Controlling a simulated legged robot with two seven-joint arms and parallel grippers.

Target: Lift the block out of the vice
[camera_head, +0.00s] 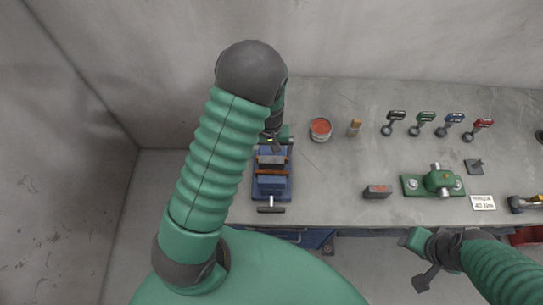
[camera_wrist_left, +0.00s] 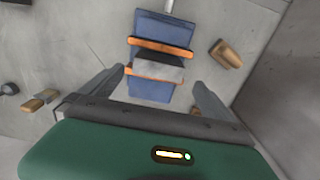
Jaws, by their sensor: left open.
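The blue vice (camera_head: 271,188) with orange jaw strips stands on the bench at left of centre in the head view. It also shows at the top centre of the left wrist view (camera_wrist_left: 151,91). A grey block (camera_wrist_left: 158,67) sits between its orange-edged jaws. My left gripper (camera_head: 274,142) is partly hidden by my own arm, at the vice's back end. In the left wrist view its two fingers (camera_wrist_left: 158,80) are spread either side of the vice, empty, not touching the block. My right gripper (camera_head: 424,262) hangs at the bench's front edge, its jaw opening unclear.
A red-topped tin (camera_head: 320,129) and a small tan-topped item (camera_head: 355,127) stand behind. Several coloured-handled tools (camera_head: 423,123) line the back. A dark block (camera_head: 377,192) and a green fixture (camera_head: 436,184) lie to the right. The bench between vice and dark block is clear.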

